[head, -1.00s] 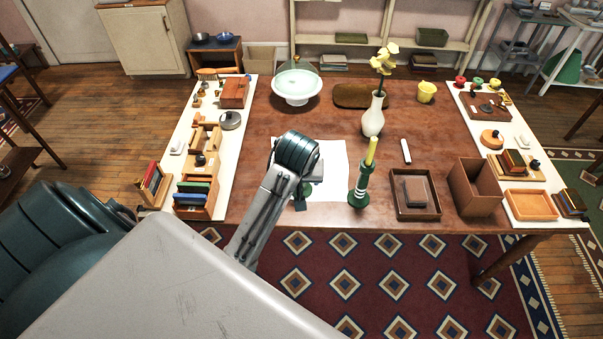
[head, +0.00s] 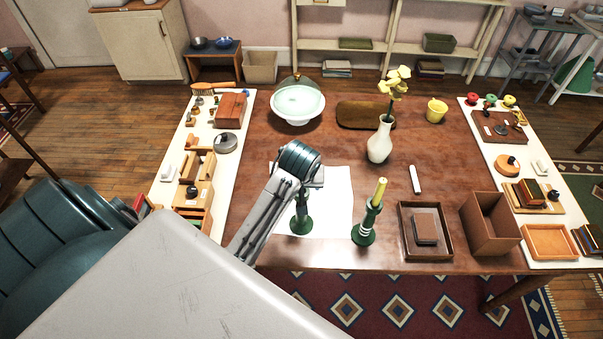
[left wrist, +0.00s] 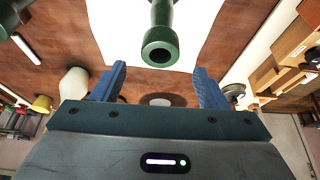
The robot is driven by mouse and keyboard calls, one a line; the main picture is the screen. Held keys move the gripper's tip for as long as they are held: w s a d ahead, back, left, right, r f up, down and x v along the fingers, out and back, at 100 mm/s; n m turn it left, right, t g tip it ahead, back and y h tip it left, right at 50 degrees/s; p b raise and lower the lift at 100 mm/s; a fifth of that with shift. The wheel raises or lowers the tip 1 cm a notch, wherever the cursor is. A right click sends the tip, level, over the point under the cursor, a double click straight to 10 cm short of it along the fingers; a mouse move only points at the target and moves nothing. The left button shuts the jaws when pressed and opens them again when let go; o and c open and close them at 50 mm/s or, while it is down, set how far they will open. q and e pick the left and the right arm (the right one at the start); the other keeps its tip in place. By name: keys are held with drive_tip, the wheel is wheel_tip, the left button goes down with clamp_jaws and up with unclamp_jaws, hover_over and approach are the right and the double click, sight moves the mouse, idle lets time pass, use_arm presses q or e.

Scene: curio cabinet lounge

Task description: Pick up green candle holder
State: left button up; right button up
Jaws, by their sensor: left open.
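A green candle holder (head: 301,222) with no candle stands upright on a white sheet on the table, its upper part partly hidden by my left arm. In the left wrist view its round, open end (left wrist: 160,50) shows just beyond and between my fingers, apart from both. My left gripper (left wrist: 160,70) is open, with two blue fingers and nothing between them. In the head view it is mostly hidden behind my wrist. A second green candle holder (head: 366,226), with white bands and a yellow candle (head: 380,190), stands to the right. My right gripper is not in view.
A brown tray (head: 425,252) and an open brown box (head: 490,225) stand right of the second holder. A white vase (head: 380,145) with yellow flowers and a glass-domed stand (head: 297,104) are farther back. Light side strips hold many small items.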

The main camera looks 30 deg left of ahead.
use_arm(q)
drive_tip(key=shift+w+f, duration=0.1)
drive_tip(key=shift+f, duration=0.6)
drive_tip(key=shift+w+a+f+p, duration=0.1)
drive_tip(key=shift+w+f+p, duration=0.05)
drive_tip(key=shift+f+p, duration=0.15)
drive_tip(key=p+x, duration=0.2)
drive_tip(key=x, duration=0.1)
drive_tip(key=shift+f, duration=0.95)
drive_tip(key=shift+w+a+f, duration=0.1)
drive_tip(key=shift+f, duration=0.05)
drive_tip(key=c, duration=1.5)
clamp_jaws()
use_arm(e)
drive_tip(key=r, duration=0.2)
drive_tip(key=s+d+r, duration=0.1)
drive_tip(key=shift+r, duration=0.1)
